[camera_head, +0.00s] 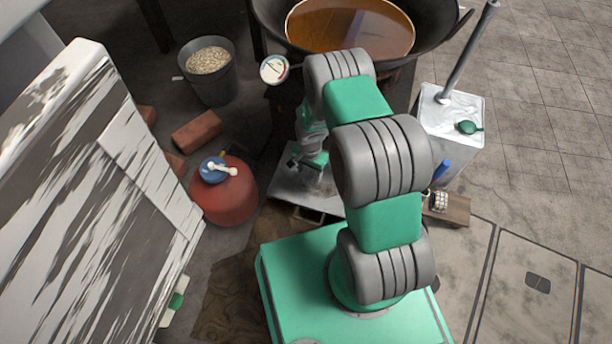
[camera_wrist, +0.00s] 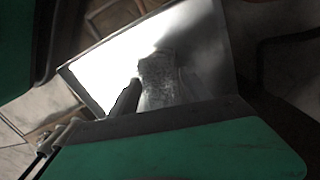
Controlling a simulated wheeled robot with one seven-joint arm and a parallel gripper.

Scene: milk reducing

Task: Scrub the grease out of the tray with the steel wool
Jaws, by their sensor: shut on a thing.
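A flat grey metal tray (camera_head: 287,188) lies on the ground, partly hidden behind my arm. In the wrist view the tray (camera_wrist: 105,65) is bright with glare, with a raised rim at its edge. My gripper (camera_head: 312,160) is over the tray, pointing down, and its tips are hard to make out in the head view. In the wrist view a grey, rough-textured lump that looks like the steel wool (camera_wrist: 158,72) is at my gripper's dark finger, and my gripper is shut on it. It is over the tray; I cannot tell whether it touches the surface. Glare hides any grease.
A large pan of brown liquid (camera_head: 350,25) stands behind, with a round dial (camera_head: 273,69) beside it. A red gas cylinder (camera_head: 228,195), bricks (camera_head: 197,131) and a bucket (camera_head: 208,75) are left. A square tin (camera_head: 455,110) and wooden block (camera_head: 455,210) are right.

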